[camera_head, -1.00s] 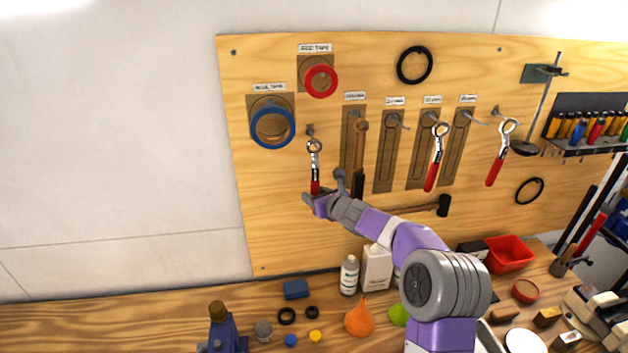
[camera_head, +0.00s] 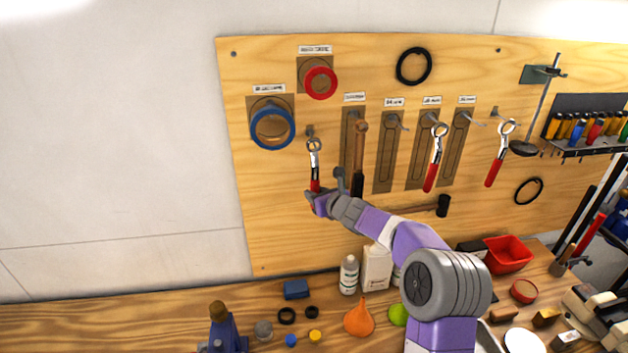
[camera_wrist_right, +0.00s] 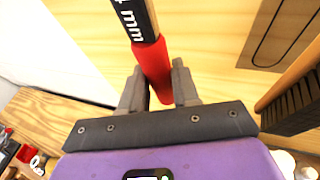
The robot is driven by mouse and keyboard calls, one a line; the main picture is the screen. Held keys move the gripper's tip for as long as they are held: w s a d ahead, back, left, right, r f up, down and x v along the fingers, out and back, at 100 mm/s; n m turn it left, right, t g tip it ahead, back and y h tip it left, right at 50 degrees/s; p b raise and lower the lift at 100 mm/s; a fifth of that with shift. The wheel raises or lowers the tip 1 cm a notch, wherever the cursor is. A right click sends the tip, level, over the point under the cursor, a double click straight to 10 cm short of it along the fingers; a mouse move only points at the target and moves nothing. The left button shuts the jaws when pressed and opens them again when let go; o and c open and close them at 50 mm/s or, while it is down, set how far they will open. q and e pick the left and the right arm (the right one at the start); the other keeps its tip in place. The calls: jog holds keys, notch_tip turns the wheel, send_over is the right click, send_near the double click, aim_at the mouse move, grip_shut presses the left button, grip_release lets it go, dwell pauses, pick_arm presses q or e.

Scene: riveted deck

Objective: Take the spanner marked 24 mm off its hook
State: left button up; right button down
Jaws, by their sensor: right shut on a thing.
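A spanner with a red grip (camera_head: 314,165) hangs at the left of the tool row, its ring at a hook (camera_head: 310,130) on the board. In the right wrist view the spanner (camera_wrist_right: 152,55) carries a white marking that ends in "4 mm"; the first digit is cut off. My right gripper (camera_head: 322,194) is shut on the lower end of its red handle; the fingers (camera_wrist_right: 160,92) show on either side of it. Two more red-handled spanners, one in the middle (camera_head: 435,158) and one at the right (camera_head: 500,153), hang on the board. My left gripper is not in view.
A wooden-handled brush (camera_head: 360,150) hangs close to the right of the held spanner. A blue tape roll (camera_head: 273,141) and a red tape roll (camera_head: 333,83) hang nearby. A black-headed hammer (camera_head: 443,206) is below. Bottles and small items crowd the bench.

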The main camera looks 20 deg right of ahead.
jog(key=shift+r, duration=0.35)
jog(key=s+a+b, duration=0.4)
jog(key=s+b, duration=0.4)
jog(key=s, duration=0.7)
jog(key=shift+r, duration=0.15)
dwell(1.3)
dwell(0.4)
